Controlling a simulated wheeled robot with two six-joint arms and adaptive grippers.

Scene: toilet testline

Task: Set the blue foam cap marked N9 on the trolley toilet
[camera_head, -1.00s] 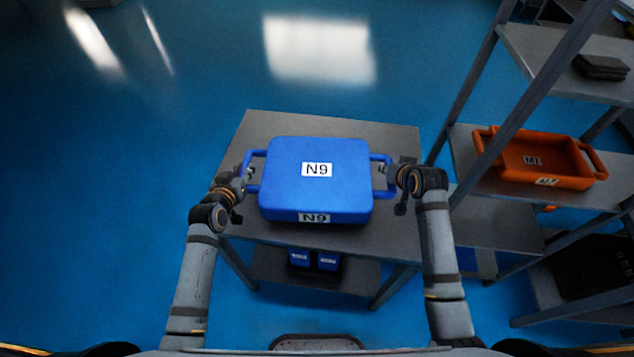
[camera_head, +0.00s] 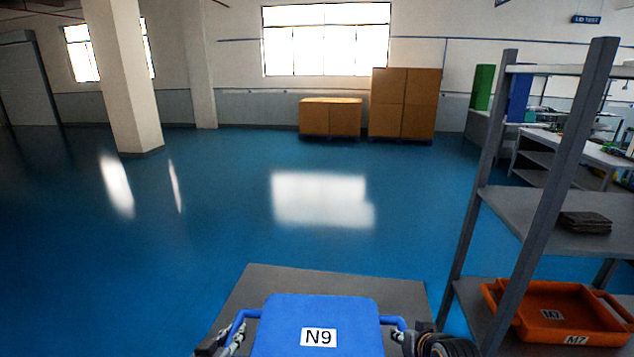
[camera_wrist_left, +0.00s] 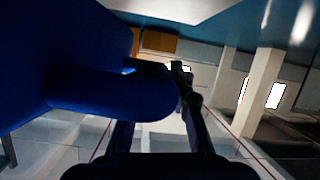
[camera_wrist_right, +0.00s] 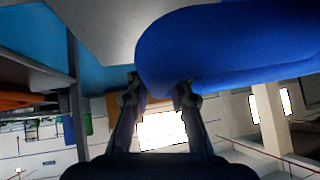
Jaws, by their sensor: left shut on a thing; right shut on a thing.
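The blue foam cap marked N9 (camera_head: 345,311) is at the bottom middle of the head view, its lower part cut off by the frame. It has a blue handle on each side. My left gripper (camera_head: 236,341) is shut on the left handle, which also shows dark blue in the left wrist view (camera_wrist_left: 110,92). My right gripper (camera_head: 402,338) is shut on the right handle, seen in the right wrist view (camera_wrist_right: 165,55). The cap is over the grey table (camera_head: 270,277); I cannot tell whether it touches it. I cannot make out a trolley toilet in these views.
A grey shelf rack (camera_head: 470,200) stands close on the right, with an orange tray marked M7 (camera_head: 545,338) and a dark stack (camera_head: 585,222). Cardboard boxes (camera_head: 402,105) stand at the far wall, and a pillar (camera_head: 128,80) at left. The blue floor (camera_head: 230,230) between is open.

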